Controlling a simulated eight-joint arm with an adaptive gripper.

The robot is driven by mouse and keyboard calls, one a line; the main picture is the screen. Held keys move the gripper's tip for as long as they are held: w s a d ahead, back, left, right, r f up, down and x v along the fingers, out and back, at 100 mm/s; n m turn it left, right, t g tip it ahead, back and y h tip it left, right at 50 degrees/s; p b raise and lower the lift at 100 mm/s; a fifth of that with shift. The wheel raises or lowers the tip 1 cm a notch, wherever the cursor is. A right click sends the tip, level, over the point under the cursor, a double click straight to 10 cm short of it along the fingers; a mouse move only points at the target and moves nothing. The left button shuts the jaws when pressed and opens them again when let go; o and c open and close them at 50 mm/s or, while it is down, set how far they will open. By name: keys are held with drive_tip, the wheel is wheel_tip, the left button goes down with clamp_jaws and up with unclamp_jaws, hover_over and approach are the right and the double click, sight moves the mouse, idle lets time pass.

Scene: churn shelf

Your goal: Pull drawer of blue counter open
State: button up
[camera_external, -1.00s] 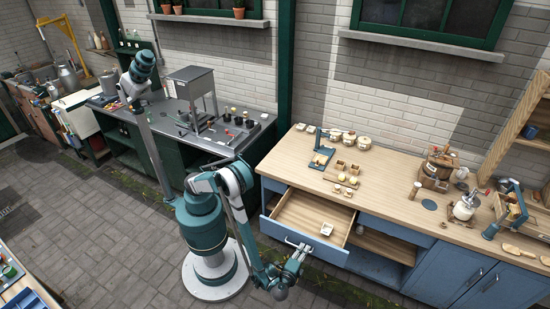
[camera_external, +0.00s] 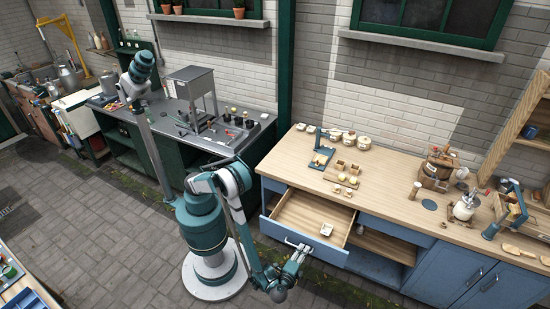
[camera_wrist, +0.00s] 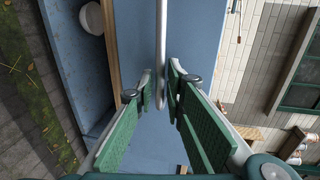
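The blue counter (camera_external: 437,275) has a wooden top, and its drawer (camera_external: 297,209) stands pulled out at the left end. The drawer's blue front (camera_external: 277,231) carries a pale bar handle (camera_external: 298,243), which also shows as a long bar in the wrist view (camera_wrist: 160,40). My gripper (camera_external: 297,254) is at this handle, in front of the drawer. In the wrist view its two green-padded fingers (camera_wrist: 160,84) are apart, one on each side of the bar. Gaps show beside the bar, and no firm contact is visible.
A small white container (camera_external: 326,229) lies inside the drawer. An open shelf space (camera_external: 384,243) is right of the drawer. Jars, small blocks and tools stand on the countertop (camera_external: 395,190). A dark green workbench (camera_external: 168,146) is behind my arm. The paved floor (camera_external: 90,235) at left is clear.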

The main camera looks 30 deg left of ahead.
drive_tip(key=v, duration=0.6)
drive_tip(key=shift+s, duration=0.25)
drive_tip(key=shift+d, duration=0.1)
idle(0.6)
